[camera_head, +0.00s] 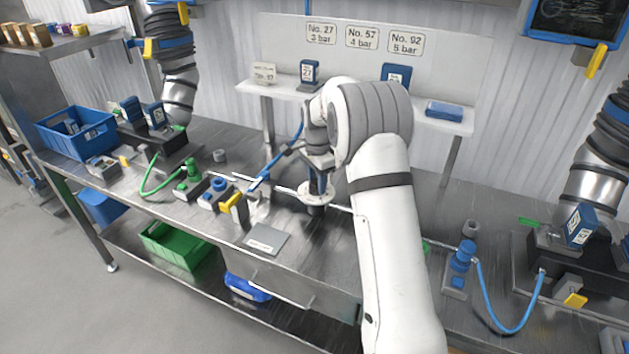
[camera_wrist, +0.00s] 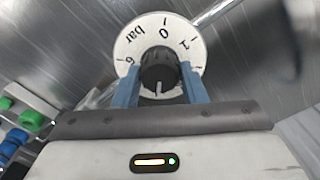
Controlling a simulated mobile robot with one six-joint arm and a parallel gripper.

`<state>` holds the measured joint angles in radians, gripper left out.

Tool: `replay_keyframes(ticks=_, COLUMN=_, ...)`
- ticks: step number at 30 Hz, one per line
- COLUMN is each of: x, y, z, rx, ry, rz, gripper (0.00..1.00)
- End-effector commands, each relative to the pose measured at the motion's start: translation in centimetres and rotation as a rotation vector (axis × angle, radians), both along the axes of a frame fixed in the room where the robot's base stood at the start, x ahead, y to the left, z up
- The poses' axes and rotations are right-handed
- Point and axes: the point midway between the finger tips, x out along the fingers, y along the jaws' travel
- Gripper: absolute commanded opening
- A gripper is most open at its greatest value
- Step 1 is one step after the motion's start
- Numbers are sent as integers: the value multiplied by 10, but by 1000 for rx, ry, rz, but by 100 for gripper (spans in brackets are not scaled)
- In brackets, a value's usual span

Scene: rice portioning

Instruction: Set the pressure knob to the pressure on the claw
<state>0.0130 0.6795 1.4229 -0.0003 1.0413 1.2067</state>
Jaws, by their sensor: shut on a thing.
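In the wrist view a black pressure knob (camera_wrist: 159,66) sits at the centre of a round white dial (camera_wrist: 129,44). The dial shows 0, 1, 6 and "bar"; its near side is hidden by my gripper. The knob's white mark points down the picture, towards my gripper's body. My gripper (camera_wrist: 160,72) has its blue fingers on either side of the knob, shut on it. In the head view my gripper (camera_head: 318,182) is over the bench, at the dial on its pipe. A blue claw block marked 27 (camera_head: 309,73) stands on the shelf; another blue block (camera_head: 397,75) has an unreadable number.
Wall signs read No. 27, 3 bar (camera_head: 321,34), No. 57, 4 bar (camera_head: 362,38) and No. 92, 5 bar (camera_head: 406,41). A grey plate (camera_head: 267,241) lies at the bench's front. Valves with a green hose (camera_head: 150,178) stand left, a blue valve (camera_head: 462,256) right.

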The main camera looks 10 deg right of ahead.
Motion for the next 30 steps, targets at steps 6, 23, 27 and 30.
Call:
replay_keyframes(ticks=6, x=1, y=3, z=1, rx=4, ry=-5, rz=2, gripper=43)
replay_keyframes(ticks=23, x=1, y=1, z=10, rx=1, ry=-5, rz=2, gripper=60)
replay_keyframes(ticks=27, x=2, y=1, z=33, rx=1, ry=-7, rz=2, gripper=60)
replay_keyframes(ticks=30, x=2, y=1, z=50, rx=1, ry=-7, rz=2, gripper=60)
